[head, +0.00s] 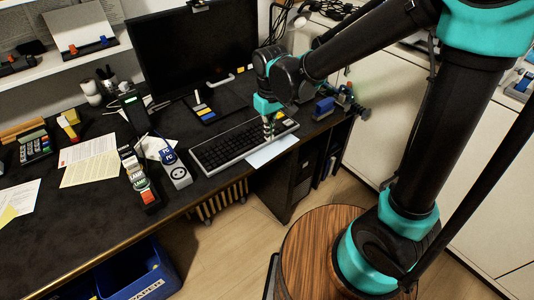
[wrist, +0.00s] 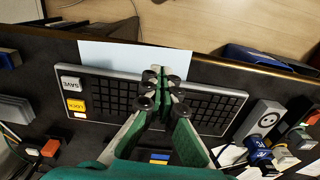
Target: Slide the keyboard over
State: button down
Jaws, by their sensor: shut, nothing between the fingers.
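The keyboard (head: 228,147) is black with a pale frame and lies on the dark desk in front of the monitor. In the wrist view the keyboard (wrist: 219,104) spans the middle, with white SAVE and yellow LOCK keys at its left end. My gripper (head: 269,134) is over the keyboard's right part in the head view. In the wrist view my gripper (wrist: 160,80) is shut and empty, its fingertips over the middle of the keyboard near the long edge beside a pale sheet. I cannot tell whether the fingertips touch it.
A pale blue sheet (head: 272,150) lies partly under the keyboard's front edge, by the desk edge. A grey socket block (head: 177,171) with blue tags stands close to the keyboard's left end. A blue item (head: 323,108) lies right of it. The monitor (head: 190,50) stands behind.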

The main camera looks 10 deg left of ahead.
aim_at(243, 135)
jog(key=shift+n, duration=0.3)
jog(key=f, duration=0.3)
jog(key=a+f, duration=0.1)
jog(key=f, duration=0.2)
jog(key=s+f, duration=0.1)
jog(key=f, duration=0.2)
jog(key=shift+a+f, duration=0.15)
jog(key=shift+f, duration=0.1)
jog(key=shift+w+a+f, duration=0.15)
jog(key=shift+w+a, duration=0.3)
jog(key=shift+a, duration=0.1)
jog(key=shift+w+a+f, duration=0.15)
jog(key=shift+w+a, duration=0.3)
jog(key=shift+a, duration=0.05)
jog(key=shift+w+a, duration=0.4)
jog(key=shift+a, duration=0.05)
jog(key=shift+a, duration=0.1)
jog(key=w+a, duration=0.6)
jog(key=a, duration=0.1)
jog(key=shift+w+a, duration=0.2)
jog(key=shift+d, duration=0.1)
